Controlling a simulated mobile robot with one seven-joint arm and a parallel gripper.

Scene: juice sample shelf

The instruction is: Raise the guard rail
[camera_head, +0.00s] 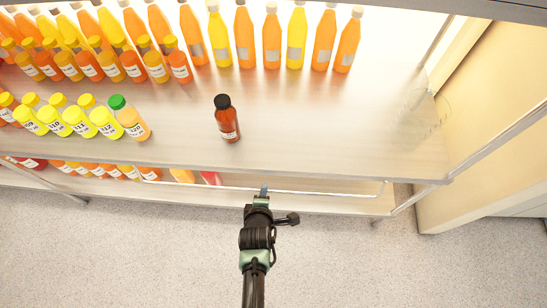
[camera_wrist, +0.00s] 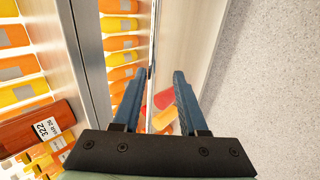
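The guard rail (camera_head: 330,193) is a thin metal bar running along the front of the shelf, hanging below the edge of the upper board in the head view. In the wrist view the rail (camera_wrist: 154,35) runs as a thin upright line between my fingertips. My gripper (camera_head: 263,190) is at the rail's middle stretch. In the wrist view my gripper (camera_wrist: 160,74) has its two blue fingers apart, with the rail nearer the left finger. I cannot tell whether that finger touches it.
A dark red bottle with a black cap (camera_head: 227,120) stands alone near the front of the upper board (camera_head: 330,150). Rows of juice bottles fill the back and left. A red bottle (camera_wrist: 165,99) lies beyond my fingers. The speckled floor (camera_head: 150,250) in front is clear.

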